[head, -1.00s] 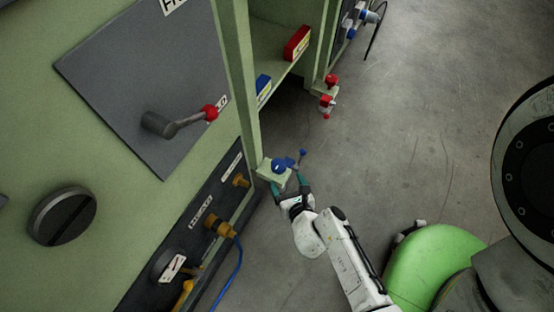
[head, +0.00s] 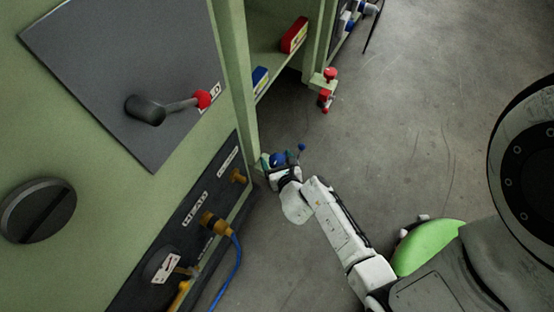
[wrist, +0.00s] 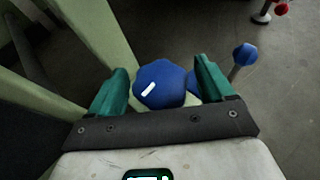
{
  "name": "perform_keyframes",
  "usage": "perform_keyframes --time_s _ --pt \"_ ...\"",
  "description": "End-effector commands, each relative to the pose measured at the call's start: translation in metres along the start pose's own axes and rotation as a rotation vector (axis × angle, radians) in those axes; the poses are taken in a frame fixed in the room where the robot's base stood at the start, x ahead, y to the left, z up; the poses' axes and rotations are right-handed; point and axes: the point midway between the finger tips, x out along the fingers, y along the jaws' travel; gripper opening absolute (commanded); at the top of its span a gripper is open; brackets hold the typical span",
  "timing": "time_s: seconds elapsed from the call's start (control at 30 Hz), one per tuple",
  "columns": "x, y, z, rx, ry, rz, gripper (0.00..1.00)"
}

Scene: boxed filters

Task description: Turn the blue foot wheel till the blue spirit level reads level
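A red level (head: 295,36) lies further along the shelf. A red foot (head: 326,96) stands at the far corner. A red-knobbed lever (head: 204,98) and a blue cable (head: 232,266) are on the near panel. The floor to the right is clear.

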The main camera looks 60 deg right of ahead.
Motion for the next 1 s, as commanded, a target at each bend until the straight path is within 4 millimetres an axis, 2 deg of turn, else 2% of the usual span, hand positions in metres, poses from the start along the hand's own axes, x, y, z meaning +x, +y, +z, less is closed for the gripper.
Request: perform_keyframes --time_s 0.07,0.5,1.0 --pt "-0.0001 0.0000 0.0000 0.000 0.000 0.000 0.73" --pt "-0.0003 0.0000 0.0000 0.000 0.000 0.000 0.32" --pt "-0.0011 0.0001 0.0034 -0.050 -0.001 0.118 0.32"
